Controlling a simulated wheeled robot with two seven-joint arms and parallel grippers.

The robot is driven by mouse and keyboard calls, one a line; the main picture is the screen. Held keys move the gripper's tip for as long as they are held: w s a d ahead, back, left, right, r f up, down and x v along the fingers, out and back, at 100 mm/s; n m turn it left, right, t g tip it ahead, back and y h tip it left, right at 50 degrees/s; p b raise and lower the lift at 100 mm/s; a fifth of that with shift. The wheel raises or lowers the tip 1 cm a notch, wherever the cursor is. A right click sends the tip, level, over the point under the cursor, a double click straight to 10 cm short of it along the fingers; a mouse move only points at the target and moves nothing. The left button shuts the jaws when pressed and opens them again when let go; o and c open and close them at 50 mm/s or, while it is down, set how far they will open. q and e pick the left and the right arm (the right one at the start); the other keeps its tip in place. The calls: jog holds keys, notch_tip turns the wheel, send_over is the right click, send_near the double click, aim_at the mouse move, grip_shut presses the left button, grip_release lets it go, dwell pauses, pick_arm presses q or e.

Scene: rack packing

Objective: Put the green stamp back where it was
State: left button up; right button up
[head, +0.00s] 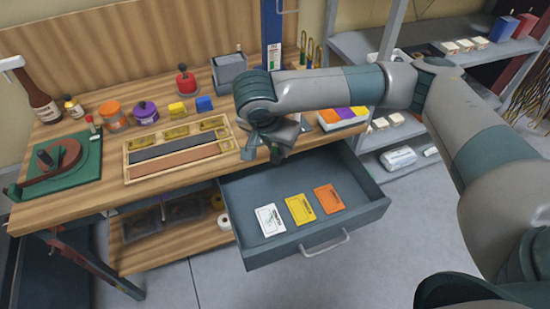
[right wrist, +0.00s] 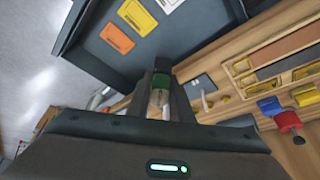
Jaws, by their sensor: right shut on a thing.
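My right gripper (head: 273,150) is over the front edge of the bench, beside the open drawer. In the right wrist view it (right wrist: 160,95) is shut on the green stamp (right wrist: 160,82), whose green end and pale body show between the fingers. In the head view only a small dark green bit of the stamp (head: 275,154) shows below the fingers. The grey drawer (head: 365,205) is pulled out and holds a white, a yellow and an orange card (head: 329,198). My left gripper is in neither view.
A wooden tray (head: 128,160) with long strips lies on the bench (head: 75,130). Behind it stand a red-knobbed object (head: 186,80), yellow and blue blocks, jars and a grey box (head: 229,72). A bin of coloured cards (head: 343,117) is at right. Shelves stand further right.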

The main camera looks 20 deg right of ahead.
jog(key=n, duration=0.2)
jog(key=r+n+t+y+b, duration=0.1)
jog(key=n, duration=0.1)
jog(key=d+r+n+y, duration=0.1)
jog(key=n, duration=0.1)
jog(key=shift+s+d+r+n+b, duration=0.1)
jog(key=shift+s+r+n+b, duration=0.05)
jog(key=shift+r+n+b, duration=0.2)
jog(key=shift+s+d+r+n+t+y, duration=0.15)
jog(key=shift+r+n+y, duration=0.2)
jog(key=shift+n, duration=0.4)
jog(key=shift+w+r+n+t+y, duration=0.1)
jog(key=shift+r+n+t+y, duration=0.2)
jog(key=shift+n, duration=0.4)
jog(key=shift+f, duration=0.1)
